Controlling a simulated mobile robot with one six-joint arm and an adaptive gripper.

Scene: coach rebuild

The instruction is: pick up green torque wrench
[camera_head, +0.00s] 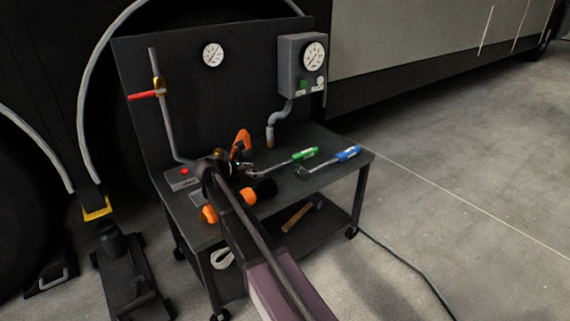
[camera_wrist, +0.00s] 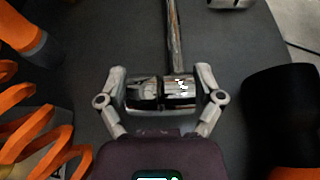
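The green torque wrench lies on the dark cart top. Its green handle (camera_head: 304,154) points right and away from my arm, and its thin metal shaft (camera_head: 276,168) runs back toward my gripper. In the wrist view its chrome head (camera_wrist: 161,92) lies between my two fingers, and the shaft (camera_wrist: 175,38) runs up out of the picture. My gripper (camera_wrist: 161,88) has one finger on each side of the head, very close to it. I cannot tell whether the fingers press on it. In the head view my arm hides the fingertips.
A blue-handled wrench (camera_head: 347,153) lies just right of the green one. Orange coiled hose (camera_wrist: 38,130) is left of my gripper; a black cylinder (camera_wrist: 282,115) is right. A gauge box (camera_head: 302,62) stands at the cart's back. A hammer (camera_head: 297,216) lies on the lower shelf.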

